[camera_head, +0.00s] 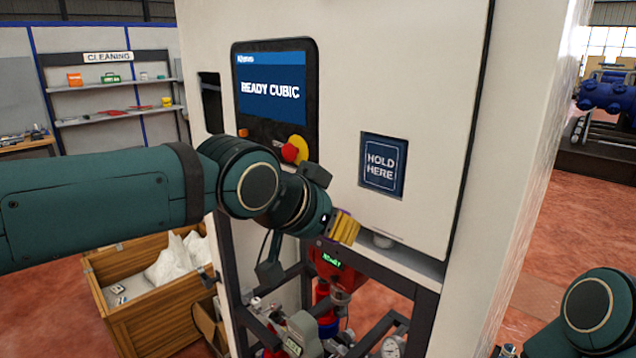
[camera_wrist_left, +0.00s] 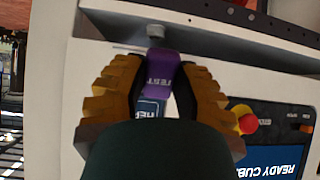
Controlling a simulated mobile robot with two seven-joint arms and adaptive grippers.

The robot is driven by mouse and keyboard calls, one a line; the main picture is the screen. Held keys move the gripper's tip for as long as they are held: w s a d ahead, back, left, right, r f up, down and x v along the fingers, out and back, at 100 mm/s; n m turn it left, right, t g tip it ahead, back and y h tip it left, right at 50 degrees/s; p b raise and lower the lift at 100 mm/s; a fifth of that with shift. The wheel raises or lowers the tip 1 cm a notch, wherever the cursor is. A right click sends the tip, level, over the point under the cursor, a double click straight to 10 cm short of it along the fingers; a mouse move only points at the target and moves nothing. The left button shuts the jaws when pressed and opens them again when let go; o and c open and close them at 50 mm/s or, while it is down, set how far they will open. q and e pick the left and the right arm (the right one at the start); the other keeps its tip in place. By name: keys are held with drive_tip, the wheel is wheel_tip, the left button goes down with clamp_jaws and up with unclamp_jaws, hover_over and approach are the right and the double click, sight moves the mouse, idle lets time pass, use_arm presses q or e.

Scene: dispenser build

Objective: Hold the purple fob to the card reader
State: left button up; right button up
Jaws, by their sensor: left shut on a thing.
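The purple fob (camera_wrist_left: 160,72), with part of the lettering "TEST" showing, sits between the yellow ribbed fingers of my left gripper (camera_wrist_left: 159,85) in the left wrist view. My left gripper (camera_head: 345,229) is shut on it. In the head view the gripper hides most of the fob; only a thin purple edge shows. The card reader (camera_head: 383,165) is a dark blue "HOLD HERE" panel on the white cabinet front. The gripper is below and left of it, apart from it in the picture. The reader (camera_wrist_left: 152,107) shows partly behind the fob in the wrist view. My right gripper is out of view.
A screen (camera_head: 272,88) reading "READY CUBIC" is on the cabinet, with a red and yellow button (camera_head: 294,150) below. Pipes and gauges fill the open frame underneath. A wooden crate (camera_head: 150,310) stands lower left. The cabinet front around the reader is clear.

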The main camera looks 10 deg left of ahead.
use_arm(q)
drive_tip(key=s+a+r+h, duration=0.1)
drive_tip(key=s+r, duration=0.3)
drive_tip(key=r, duration=0.4)
drive_tip(key=shift+m+t, duration=0.3)
drive_tip(key=shift+w+d+f+p, duration=0.1)
drive_tip(key=shift+w+d+p, duration=0.5)
drive_tip(key=shift+w, duration=0.45)
drive_tip(key=shift+w+d+f+p, duration=0.1)
drive_tip(key=shift+w+d+p, duration=0.25)
drive_tip(key=shift+w+d, duration=0.5)
drive_tip(key=shift+w+d+f+p, duration=0.1)
drive_tip(key=shift+w+d+p, duration=0.1)
drive_tip(key=shift+w+d, duration=0.35)
drive_tip(key=shift+w+d+r+p, duration=0.1)
drive_tip(key=shift+w+d+p, duration=0.15)
drive_tip(key=shift+w, duration=0.55)
drive_tip(key=shift+w+d+f+p, duration=0.1)
drive_tip(key=shift+w+d+p, duration=0.1)
drive_tip(key=shift+w+d, duration=0.35)
drive_tip(key=shift+w+a, duration=0.15)
